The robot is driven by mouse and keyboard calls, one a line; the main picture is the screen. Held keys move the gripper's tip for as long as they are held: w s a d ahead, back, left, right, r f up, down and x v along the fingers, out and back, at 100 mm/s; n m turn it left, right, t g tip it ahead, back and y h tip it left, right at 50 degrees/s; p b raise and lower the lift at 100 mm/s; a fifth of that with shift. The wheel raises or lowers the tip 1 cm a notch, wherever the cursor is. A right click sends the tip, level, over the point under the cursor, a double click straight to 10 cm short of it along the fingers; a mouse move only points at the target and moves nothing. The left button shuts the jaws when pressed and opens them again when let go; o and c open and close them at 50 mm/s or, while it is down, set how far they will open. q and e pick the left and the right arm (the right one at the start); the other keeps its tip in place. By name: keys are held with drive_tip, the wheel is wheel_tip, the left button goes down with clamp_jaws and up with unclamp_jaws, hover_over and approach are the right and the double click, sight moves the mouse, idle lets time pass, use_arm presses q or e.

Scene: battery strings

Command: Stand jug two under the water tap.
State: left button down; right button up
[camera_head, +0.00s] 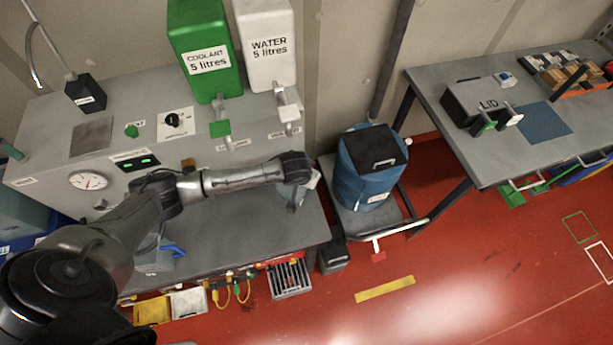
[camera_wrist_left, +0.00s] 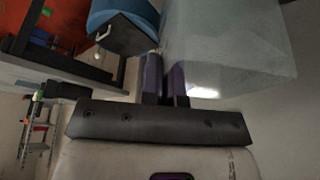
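The white water tank (camera_head: 268,45), labelled WATER 5 litres, has a white tap (camera_head: 288,112) at its foot. My left arm reaches across the bench, and its gripper (camera_head: 311,178) is below and slightly right of that tap. A grey translucent jug (camera_head: 293,194) is at this gripper, partly hidden by it. In the left wrist view the jug (camera_wrist_left: 230,45) is large, and the gripper's fingers (camera_wrist_left: 165,82) are close together at its edge, apparently shut on it. Its label cannot be read. Another pale jug (camera_head: 153,261) with a blue handle stands on the bench at left, partly behind my arm. My right gripper is out of view.
The green coolant tank (camera_head: 205,50) and its green tap (camera_head: 220,128) are beside the water tank. A grey panel with a gauge (camera_head: 88,180) backs the bench (camera_head: 240,235). A blue drum (camera_head: 365,185) stands on a trolley to the right. Another table (camera_head: 480,150) is farther right.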

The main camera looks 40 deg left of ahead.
use_arm(q)
drive_tip(key=c, duration=1.4)
unclamp_jaws()
drive_tip(key=shift+o, duration=0.2)
drive_tip(key=v, duration=1.2)
drive_tip(key=s+d+f+m+h, duration=0.2)
drive_tip(key=s+d+f+m, duration=0.15)
drive_tip(key=s+d, duration=0.55)
drive_tip(key=s+a+f, duration=0.1)
drive_tip(key=s+a, duration=0.1)
drive_tip(key=s, duration=1.3)
drive_tip(key=shift+s+f+m+g+y, duration=0.15)
drive_tip(key=shift+f+m+g+y, duration=0.2)
drive_tip(key=shift+g+y, duration=0.05)
